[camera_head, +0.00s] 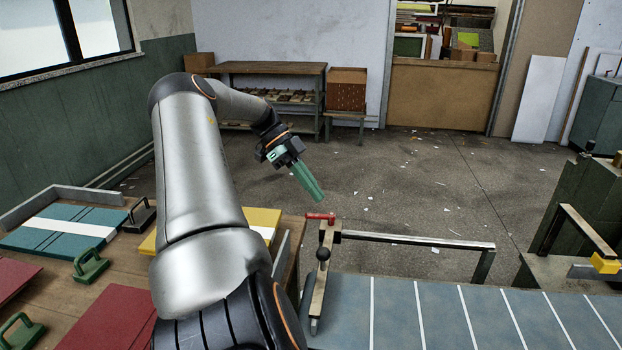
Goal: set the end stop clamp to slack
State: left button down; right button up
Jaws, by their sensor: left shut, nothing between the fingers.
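The end stop is a pale upright bar (321,285) at the left end of the blue-grey feed table (395,310). A small red lever (320,216), which looks like its clamp, sits at the top of the bar and lies roughly level. A black round knob (323,254) is on the bar below it. I cannot tell from this view whether the clamp is tight or slack. My left gripper (318,195) has green fingers, shut and empty. It appears just above the red lever in the picture, apart from it. My right gripper is not in view.
A metal rail (420,240) runs right from the end stop. A wooden table (60,280) at left carries teal and red boards and green-handled blocks. Dark green machinery with a yellow part (605,263) stands at right. The floor (420,180) beyond is open, with paper scraps.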

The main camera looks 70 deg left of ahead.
pick_arm(q)
jog(key=s+d+r, duration=0.3)
jog(key=d+r, duration=0.1)
jog(key=d, duration=0.4)
jog(key=shift+d, duration=0.15)
jog(key=shift+s+f, duration=0.1)
dwell(0.5)
